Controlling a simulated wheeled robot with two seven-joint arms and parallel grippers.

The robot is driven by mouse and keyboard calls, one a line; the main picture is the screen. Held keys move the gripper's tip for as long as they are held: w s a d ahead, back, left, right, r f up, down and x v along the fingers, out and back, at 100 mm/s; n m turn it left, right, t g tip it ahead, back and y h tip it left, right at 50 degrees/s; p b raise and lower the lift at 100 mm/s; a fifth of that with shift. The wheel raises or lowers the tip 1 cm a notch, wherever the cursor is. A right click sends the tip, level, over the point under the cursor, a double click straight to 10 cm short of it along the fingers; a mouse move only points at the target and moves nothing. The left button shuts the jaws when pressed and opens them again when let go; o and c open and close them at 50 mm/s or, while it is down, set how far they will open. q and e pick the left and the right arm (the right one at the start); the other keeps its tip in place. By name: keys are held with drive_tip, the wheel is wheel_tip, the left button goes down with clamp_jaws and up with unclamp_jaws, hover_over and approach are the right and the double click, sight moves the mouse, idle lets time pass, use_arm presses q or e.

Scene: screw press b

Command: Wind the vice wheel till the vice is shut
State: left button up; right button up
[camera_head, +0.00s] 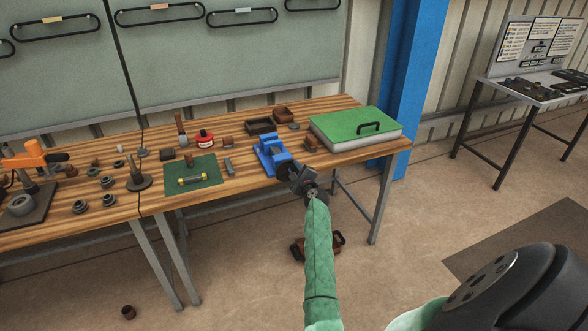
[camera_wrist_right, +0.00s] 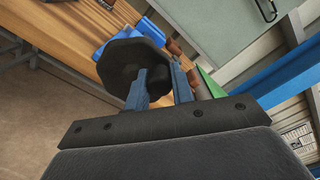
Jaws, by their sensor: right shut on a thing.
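The blue vice (camera_head: 270,155) stands at the front edge of the wooden table. Its dark wheel (camera_head: 283,172) faces the front, partly hidden by my right gripper. In the right wrist view the wheel (camera_wrist_right: 118,62) is a black, many-sided disc, and the blue vice body (camera_wrist_right: 118,40) shows behind it. My right gripper (camera_head: 293,177) is at the wheel. Its two fingers (camera_wrist_right: 160,82) stand apart, shut on a dark part at the wheel's rim side. The vice jaws are too small to tell how far apart they are. My left gripper is not in view.
A green-topped case (camera_head: 355,126) stands right of the vice. A green mat (camera_head: 200,182) with small parts lies to its left. A brown container (camera_head: 300,248) is on the floor below. The floor in front of the table is mostly clear.

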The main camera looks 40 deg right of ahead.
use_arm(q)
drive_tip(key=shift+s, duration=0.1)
use_arm(e)
drive_tip(key=shift+d+f, duration=0.1)
drive_tip(key=shift+f, duration=0.05)
drive_tip(key=o, duration=1)
drive_tip(key=shift+s, duration=0.15)
drive_tip(key=shift+s, duration=0.2)
drive_tip(key=b+v, duration=0.2)
drive_tip(key=v, duration=0.4)
drive_tip(key=shift+f, duration=0.1)
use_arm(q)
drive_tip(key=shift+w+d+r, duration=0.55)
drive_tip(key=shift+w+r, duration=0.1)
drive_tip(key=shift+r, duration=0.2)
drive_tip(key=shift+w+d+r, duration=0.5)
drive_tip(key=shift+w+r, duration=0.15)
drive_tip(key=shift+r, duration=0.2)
use_arm(e)
drive_tip(key=shift+s, duration=0.6)
